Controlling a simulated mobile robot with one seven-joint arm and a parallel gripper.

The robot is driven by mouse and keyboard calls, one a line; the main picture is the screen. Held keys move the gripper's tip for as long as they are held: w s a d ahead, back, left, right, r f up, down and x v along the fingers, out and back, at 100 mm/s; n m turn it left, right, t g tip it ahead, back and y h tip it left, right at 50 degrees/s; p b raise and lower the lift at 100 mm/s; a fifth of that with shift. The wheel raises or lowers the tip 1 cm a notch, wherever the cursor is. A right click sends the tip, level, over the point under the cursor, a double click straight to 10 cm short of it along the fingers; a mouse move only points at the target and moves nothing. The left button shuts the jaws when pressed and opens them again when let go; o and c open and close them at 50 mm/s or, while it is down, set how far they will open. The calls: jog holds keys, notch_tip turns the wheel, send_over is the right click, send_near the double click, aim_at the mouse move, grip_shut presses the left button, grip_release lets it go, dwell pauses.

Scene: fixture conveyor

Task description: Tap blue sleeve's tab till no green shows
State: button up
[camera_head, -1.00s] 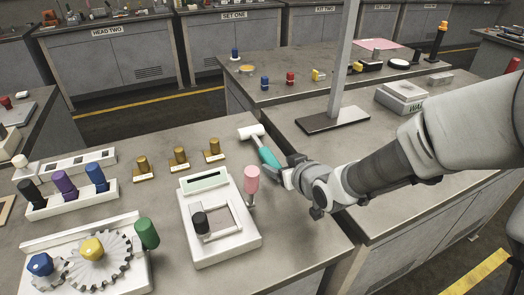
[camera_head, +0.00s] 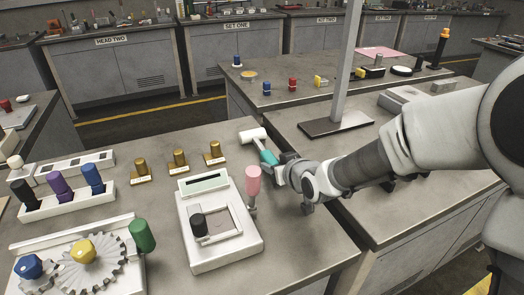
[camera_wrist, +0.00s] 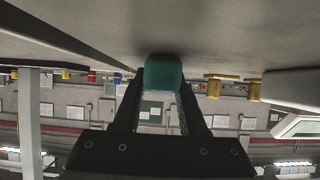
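My gripper (camera_head: 277,164) is shut on the teal handle of a mallet (camera_head: 252,135) with a white head, and holds it near the right back edge of the near bench. The teal handle end (camera_wrist: 163,75) shows between my fingers in the wrist view; the head does not show there. A small blue sleeve (camera_head: 267,88) stands on the far bench, left of a red one (camera_head: 292,84) and a yellow one (camera_head: 320,80). Another blue piece (camera_head: 237,60) stands further back. Tabs and any green on these are too small to tell. The mallet is apart from them.
A grey post on a dark base (camera_head: 325,128) stands right of the mallet. A white device (camera_head: 222,255) with a pink-topped handle (camera_head: 253,180), brass pieces (camera_head: 179,159), a rack of coloured handles (camera_head: 62,200) and a gear fixture (camera_head: 80,275) fill the near bench.

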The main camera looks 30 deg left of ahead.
grip_shut()
jog(key=shift+r, duration=0.1)
jog(key=shift+r+p, duration=1.4)
jog(key=shift+r, duration=0.55)
